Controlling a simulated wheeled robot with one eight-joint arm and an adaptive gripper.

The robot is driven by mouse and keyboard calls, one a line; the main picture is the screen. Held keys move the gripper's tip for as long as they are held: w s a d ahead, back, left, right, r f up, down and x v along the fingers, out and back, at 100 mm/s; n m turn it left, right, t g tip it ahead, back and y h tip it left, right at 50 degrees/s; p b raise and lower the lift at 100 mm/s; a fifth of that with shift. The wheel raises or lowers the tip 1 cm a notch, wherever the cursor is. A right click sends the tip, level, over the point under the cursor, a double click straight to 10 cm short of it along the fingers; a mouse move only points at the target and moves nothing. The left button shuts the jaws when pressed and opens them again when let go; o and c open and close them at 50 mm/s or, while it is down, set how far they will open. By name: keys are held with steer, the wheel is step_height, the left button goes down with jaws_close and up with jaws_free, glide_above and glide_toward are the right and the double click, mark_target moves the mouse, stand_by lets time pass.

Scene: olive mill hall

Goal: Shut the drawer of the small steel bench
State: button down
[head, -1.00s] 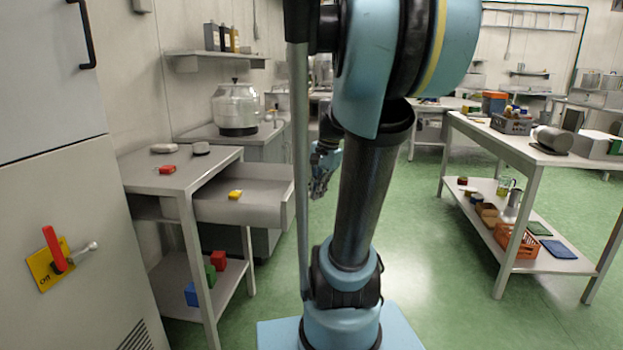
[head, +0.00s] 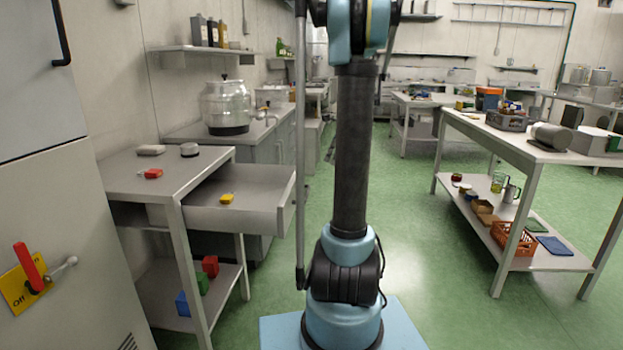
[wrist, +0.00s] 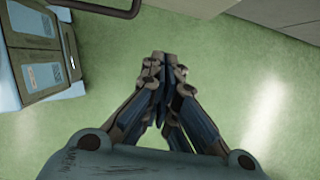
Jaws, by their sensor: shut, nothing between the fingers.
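The small steel bench (head: 172,175) stands at the left in the head view. Its drawer (head: 245,216) is pulled out to the right, with a yellow block (head: 227,198) inside. A red block (head: 153,173) and two small rounded things lie on the bench top. My gripper (wrist: 165,58) shows in the wrist view with its fingers together and nothing between them, above green floor. In the head view my gripper is hidden or out of frame, so its distance from the drawer is unclear.
A grey cabinet with a red switch handle (head: 28,266) stands at the near left. Red, green and blue blocks (head: 209,266) lie on the bench's lower shelf. A long table (head: 480,128) stands at the right.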

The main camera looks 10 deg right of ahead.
steer(key=w+a+f, duration=0.2)
steer(key=a+f, duration=0.6)
steer(key=f, duration=0.1)
steer(key=shift+w, duration=0.3)
steer(key=shift+f, duration=0.1)
